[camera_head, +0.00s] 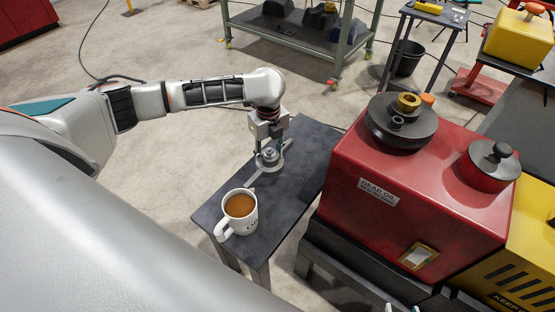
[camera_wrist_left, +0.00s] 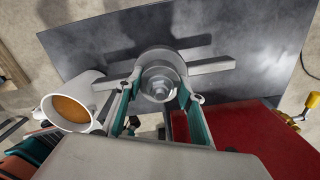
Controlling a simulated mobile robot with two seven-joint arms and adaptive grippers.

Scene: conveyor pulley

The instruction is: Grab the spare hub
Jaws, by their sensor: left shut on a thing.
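The spare hub (camera_head: 268,158) is a grey metal piece with a round middle, a central nut and flat arms sticking out. It is over the dark side table (camera_head: 305,150), beyond the mug. My left gripper (camera_head: 268,144) points down at it from above. In the left wrist view, the fingers are closed on both sides of the hub (camera_wrist_left: 160,60), around its middle. I cannot tell whether the hub touches the table top. I cannot make out my right gripper.
A white mug (camera_head: 246,224) of brown drink stands on the table's near end, close to the hub. To the right is a red gear-oil box (camera_head: 410,205) with a dark pulley (camera_head: 401,125) and a black-knobbed cap on top. A shelf cart (camera_head: 300,38) stands behind.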

